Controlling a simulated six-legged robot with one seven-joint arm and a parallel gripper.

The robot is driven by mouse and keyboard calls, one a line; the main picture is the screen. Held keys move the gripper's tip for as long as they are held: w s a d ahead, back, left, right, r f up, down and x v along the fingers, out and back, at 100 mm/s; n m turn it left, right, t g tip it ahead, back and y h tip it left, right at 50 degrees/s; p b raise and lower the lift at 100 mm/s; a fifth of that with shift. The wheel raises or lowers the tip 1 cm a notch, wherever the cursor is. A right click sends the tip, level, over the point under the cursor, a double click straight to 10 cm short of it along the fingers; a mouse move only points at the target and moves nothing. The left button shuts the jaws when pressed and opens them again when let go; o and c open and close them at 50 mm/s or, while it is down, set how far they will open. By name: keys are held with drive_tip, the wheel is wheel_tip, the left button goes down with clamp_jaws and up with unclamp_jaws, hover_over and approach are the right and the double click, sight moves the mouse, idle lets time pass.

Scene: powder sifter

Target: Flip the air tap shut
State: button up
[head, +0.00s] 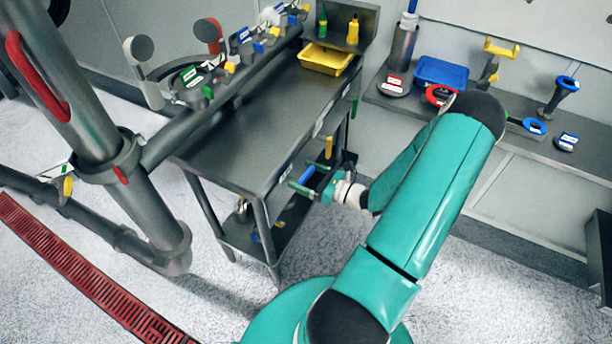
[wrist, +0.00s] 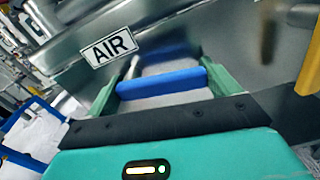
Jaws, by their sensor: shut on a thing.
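The air tap's blue handle (wrist: 162,83) lies crosswise between my green fingers in the wrist view. It sits just below a white label reading AIR (wrist: 109,47) on a grey metal face. My gripper (wrist: 160,85) is shut on this handle, with a finger at each end of it. In the head view my gripper (head: 303,181) is at the right-hand side of the dark metal bench, below its top, and the blue handle (head: 307,174) shows small between the fingers. The tap's body and pivot are not clear in either view.
A yellow handle (wrist: 309,62) hangs close to the right of my gripper; it also shows in the head view (head: 329,147). The bench top (head: 265,125) is largely bare, with a yellow tray (head: 327,60) at its back. A wall shelf (head: 480,125) holds tools.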

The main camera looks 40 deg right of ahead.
drive_tip(key=shift+f, duration=0.1)
drive_tip(key=m, duration=0.2)
drive_tip(key=f+m, duration=0.1)
drive_tip(key=shift+s+a+m, duration=0.1)
drive_tip(key=shift+a+m, duration=0.1)
drive_tip(key=shift+m, duration=0.2)
drive_tip(key=m, duration=0.3)
drive_tip(key=f+m, duration=0.1)
drive_tip(key=shift+s+a+m, duration=0.15)
drive_tip(key=shift+a+m, duration=0.15)
drive_tip(key=shift+a, duration=0.1)
drive_tip(key=shift+s+a+f+m, duration=0.15)
drive_tip(key=shift+a+m, duration=0.2)
drive_tip(key=shift+m, duration=0.9)
drive_tip(key=shift+s+a+f+m, duration=0.15)
drive_tip(key=shift+a+m, duration=0.15)
drive_tip(key=shift+m, duration=1)
drive_tip(key=shift+s+a+f+m, duration=0.15)
drive_tip(key=shift+a+m, duration=0.2)
drive_tip(key=shift+m, duration=0.9)
drive_tip(key=o, duration=1.2)
drive_tip(key=shift+c, duration=0.2)
